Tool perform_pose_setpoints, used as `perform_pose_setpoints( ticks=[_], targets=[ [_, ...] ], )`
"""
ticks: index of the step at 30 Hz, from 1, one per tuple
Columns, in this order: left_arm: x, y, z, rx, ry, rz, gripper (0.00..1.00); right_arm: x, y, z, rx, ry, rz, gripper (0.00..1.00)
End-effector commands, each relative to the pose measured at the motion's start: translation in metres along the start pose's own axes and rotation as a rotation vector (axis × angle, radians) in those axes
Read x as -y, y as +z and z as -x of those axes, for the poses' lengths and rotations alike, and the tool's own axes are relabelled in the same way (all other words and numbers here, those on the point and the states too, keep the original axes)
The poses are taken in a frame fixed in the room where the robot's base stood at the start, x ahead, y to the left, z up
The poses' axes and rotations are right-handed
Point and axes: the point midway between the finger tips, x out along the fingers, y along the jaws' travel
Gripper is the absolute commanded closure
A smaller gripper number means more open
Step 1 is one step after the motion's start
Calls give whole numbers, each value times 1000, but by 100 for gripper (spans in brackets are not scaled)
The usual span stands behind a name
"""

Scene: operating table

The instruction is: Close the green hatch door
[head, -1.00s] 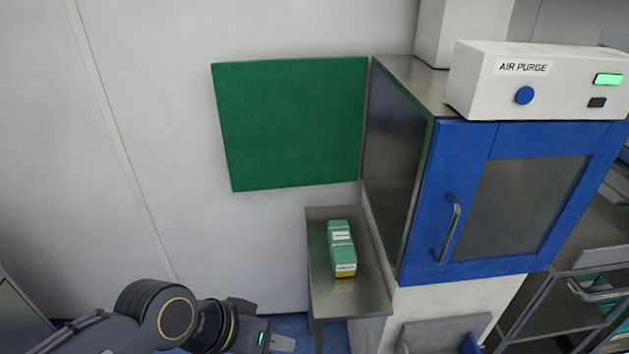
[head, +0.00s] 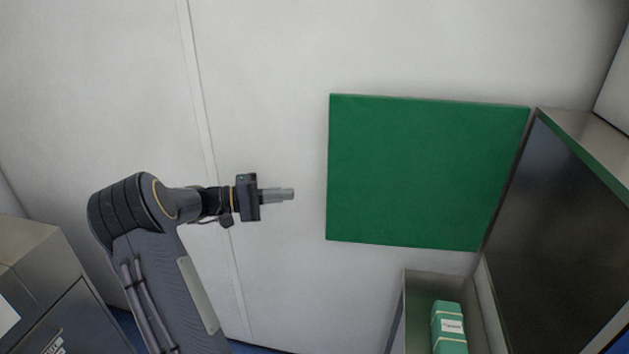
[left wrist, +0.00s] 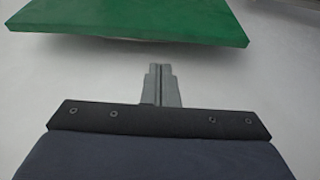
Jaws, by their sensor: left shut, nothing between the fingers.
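The green hatch door (head: 425,172) stands swung open, hinged at its right edge by the steel pass-through cabinet (head: 560,220). Its broad face shows in the head view, close to the white wall. My left gripper (head: 290,194) is shut and empty, to the left of the door's free edge, with a small gap between. In the left wrist view the closed fingers (left wrist: 160,72) point toward the green door (left wrist: 130,18), which lies ahead across the top, apart from the fingers. My right gripper is in neither view.
A steel shelf (head: 410,295) below the door holds green boxes (head: 448,325). A metal cabinet (head: 45,270) stands at the lower left. The white wall (head: 270,70) left of the door is bare.

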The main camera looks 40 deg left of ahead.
Motion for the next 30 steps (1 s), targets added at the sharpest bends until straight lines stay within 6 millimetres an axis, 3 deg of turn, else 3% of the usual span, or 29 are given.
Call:
perform_pose_setpoints(
  ticks=[5, 18, 30],
  targets=[
    [-1, -5, -7, -12, 20, -3, 100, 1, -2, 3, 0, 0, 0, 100],
    [-2, -5, -82, -11, 16, -1, 100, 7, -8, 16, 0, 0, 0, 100],
    [0, -6, -95, -13, 14, -1, 100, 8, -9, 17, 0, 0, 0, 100]
  ],
)
